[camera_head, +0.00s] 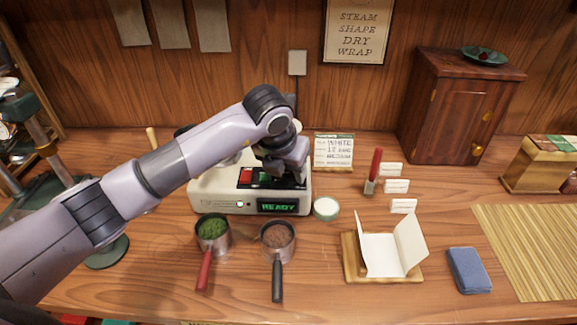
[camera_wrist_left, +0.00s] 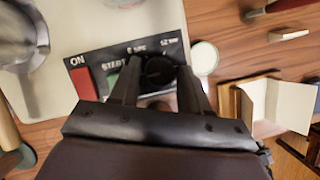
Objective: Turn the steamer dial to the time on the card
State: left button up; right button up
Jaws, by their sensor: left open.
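The cream steamer (camera_head: 222,199) stands mid-table with a lit green READY display (camera_head: 278,207). My left gripper (camera_head: 290,172) is over its control panel and covers the dial in the head view. In the left wrist view the black dial (camera_wrist_left: 157,72) sits between the two fingertips of my left gripper (camera_wrist_left: 160,82). The fingers are open, one on each side; I cannot tell whether they touch it. The dial's pointer is unclear. The panel (camera_wrist_left: 105,60) has a red ON switch and small time marks. The white card (camera_head: 334,150) stands behind right and reads WHITE; its time is too small to read surely. My right gripper is out of view.
A white round jar (camera_head: 326,208) stands right of the steamer. Two handled cups, with green (camera_head: 212,229) and brown (camera_head: 278,236) contents, stand in front. A folded paper on a wooden stand (camera_head: 351,268), a blue cloth (camera_head: 469,270) and a wooden cabinet (camera_head: 455,110) are on the right.

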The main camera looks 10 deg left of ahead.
pick_arm(q)
jog(key=shift+f, duration=0.1)
jog(key=c, duration=0.7)
jog(key=shift+w, duration=0.1)
